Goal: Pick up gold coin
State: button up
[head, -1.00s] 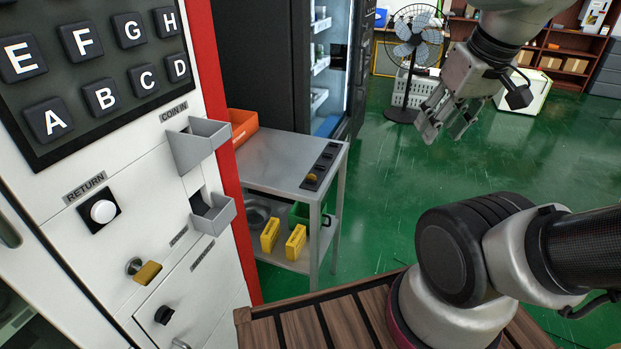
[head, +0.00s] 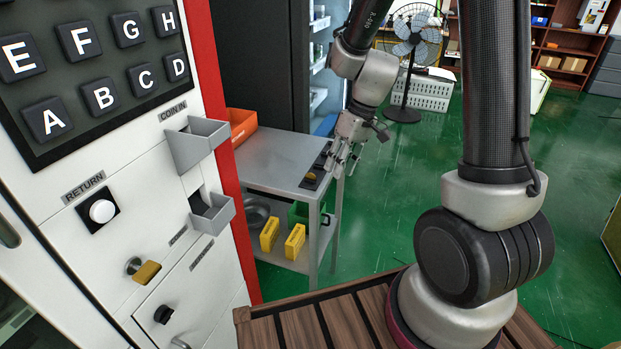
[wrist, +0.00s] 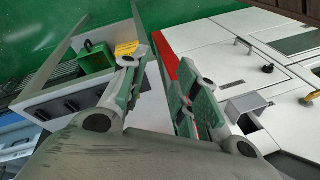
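The gold coin (head: 311,177) sits in the front slot of a black coin holder (head: 318,170) on top of the grey cart (head: 270,160). My gripper (head: 340,168) is at the cart's right edge, just right of the holder in the head view, and partly covers its back. In the wrist view my gripper (wrist: 157,65) is open, with nothing between its fingers. The holder's dark slots (wrist: 70,104) appear left of the fingers there. I cannot make out the coin in the wrist view.
The white vending machine (head: 130,220), with a protruding coin-in chute (head: 197,143), stands left of the cart. An orange box (head: 241,125) sits at the cart's back. Yellow boxes (head: 295,241) are on the lower shelf. A fan (head: 408,60) stands behind.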

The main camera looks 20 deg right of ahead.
jog(key=w+f+n, duration=0.1)
jog(key=w+f, duration=0.1)
jog(key=w, duration=0.1)
jog(key=n+t, duration=0.3)
jog(key=n, duration=0.2)
send_near(310, 178)
jog(key=shift+g, duration=0.3)
jog(key=x, duration=0.7)
jog(key=shift+w+d+f, duration=0.1)
jog(key=shift+w+d, duration=0.15)
jog(key=shift+w, duration=0.05)
grip_shut()
